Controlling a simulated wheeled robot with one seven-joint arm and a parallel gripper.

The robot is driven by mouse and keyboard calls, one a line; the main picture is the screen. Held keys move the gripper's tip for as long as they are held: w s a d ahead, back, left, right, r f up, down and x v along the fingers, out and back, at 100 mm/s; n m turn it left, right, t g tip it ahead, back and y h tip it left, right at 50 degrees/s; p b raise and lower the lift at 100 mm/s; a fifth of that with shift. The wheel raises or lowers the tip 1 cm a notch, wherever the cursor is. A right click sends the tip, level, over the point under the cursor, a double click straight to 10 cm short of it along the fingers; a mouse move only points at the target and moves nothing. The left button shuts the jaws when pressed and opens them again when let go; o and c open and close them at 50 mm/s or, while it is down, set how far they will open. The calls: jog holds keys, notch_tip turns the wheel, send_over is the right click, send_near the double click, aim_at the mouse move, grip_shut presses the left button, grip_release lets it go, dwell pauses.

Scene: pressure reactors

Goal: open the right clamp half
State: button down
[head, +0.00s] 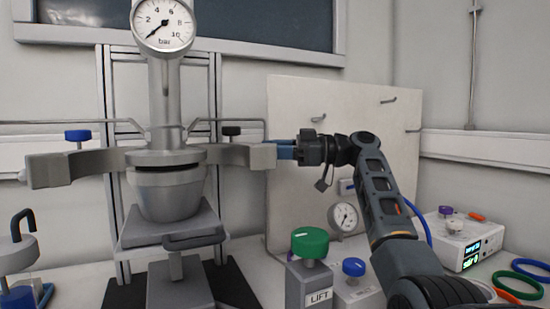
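The right clamp half (237,155) is a grey curved metal piece with a blocky outer end, reaching out to the right of the reactor's flange (165,157). The left clamp half (75,165) stands out to the left, swung away from the flange. My gripper (281,150), with blue fingers, is at the outer end of the right clamp half and appears to touch it. The fingertips overlap the block's edge, so whether they are closed on it cannot be made out. The reactor vessel (168,192) is below the flange.
A pressure gauge (163,24) tops the reactor. A lift box with a green knob (310,242) and a blue-knobbed box (353,267) stand below my arm. A pale panel (300,100) is behind. A white device (462,240) and coloured rings (516,285) lie right.

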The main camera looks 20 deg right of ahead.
jog(key=shift+w+a+f, duration=0.1)
jog(key=shift+w+a, duration=0.3)
jog(key=shift+a, duration=0.15)
jog(key=c, duration=1.2)
grip_release()
jog(key=v, duration=0.9)
jog(key=shift+w, duration=0.15)
jog(key=shift+d, duration=0.1)
